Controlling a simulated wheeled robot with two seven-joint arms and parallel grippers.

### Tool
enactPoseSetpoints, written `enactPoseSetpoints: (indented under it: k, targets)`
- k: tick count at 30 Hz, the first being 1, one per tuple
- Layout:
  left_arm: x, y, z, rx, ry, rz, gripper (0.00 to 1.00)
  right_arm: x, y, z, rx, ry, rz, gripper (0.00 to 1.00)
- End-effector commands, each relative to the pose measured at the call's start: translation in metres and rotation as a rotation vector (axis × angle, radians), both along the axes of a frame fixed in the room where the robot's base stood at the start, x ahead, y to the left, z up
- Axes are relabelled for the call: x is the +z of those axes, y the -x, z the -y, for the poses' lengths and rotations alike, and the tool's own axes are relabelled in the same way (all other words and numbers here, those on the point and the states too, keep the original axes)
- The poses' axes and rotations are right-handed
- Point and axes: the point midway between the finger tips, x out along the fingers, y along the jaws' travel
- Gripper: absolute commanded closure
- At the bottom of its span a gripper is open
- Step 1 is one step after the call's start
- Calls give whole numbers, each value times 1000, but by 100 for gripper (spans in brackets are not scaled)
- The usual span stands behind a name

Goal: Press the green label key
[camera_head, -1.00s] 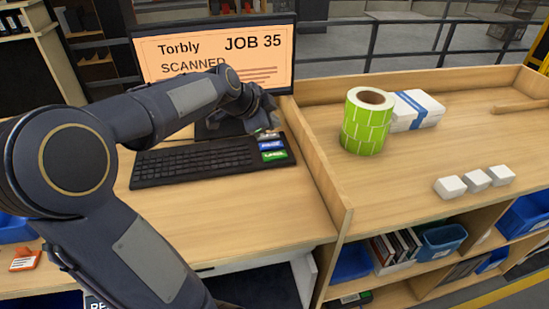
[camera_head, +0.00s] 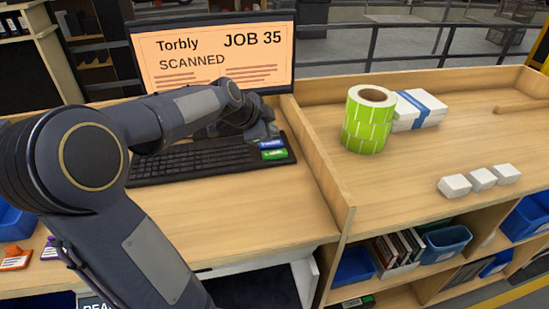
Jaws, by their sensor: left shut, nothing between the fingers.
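The green label key (camera_head: 274,154) is at the right end of the black keyboard (camera_head: 190,164), in front of a blue key (camera_head: 271,144). My left arm reaches in from the left, across the keyboard. My left gripper (camera_head: 266,135) is shut and empty, close behind the blue and green keys and covering the key behind them. I cannot tell whether its tips touch a key. The monitor (camera_head: 215,55) behind reads "Torbly", "JOB 35" and "SCANNED". My right gripper is not in view.
A raised wooden edge (camera_head: 322,170) runs right of the keyboard. Beyond it stand a roll of green labels (camera_head: 368,122), a banded white stack (camera_head: 418,110) and three small white boxes (camera_head: 481,179). The desk in front of the keyboard is clear.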

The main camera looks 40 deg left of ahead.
Motion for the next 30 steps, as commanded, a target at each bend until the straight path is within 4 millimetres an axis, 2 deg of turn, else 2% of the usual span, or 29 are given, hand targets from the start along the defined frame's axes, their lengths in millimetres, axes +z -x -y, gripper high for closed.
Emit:
enactPoseSetpoints:
  k: [1, 4, 9, 30]
  targets:
    - [-14, 0, 0, 0, 1, -2, 100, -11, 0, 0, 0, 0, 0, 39]
    - [-30, 0, 0, 1, 0, 1, 100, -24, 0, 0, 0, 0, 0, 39]
    - [-43, 0, 0, -1, 1, 1, 100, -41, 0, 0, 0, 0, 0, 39]
    - [-44, 0, 0, -1, 0, 1, 100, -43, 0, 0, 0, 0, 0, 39]
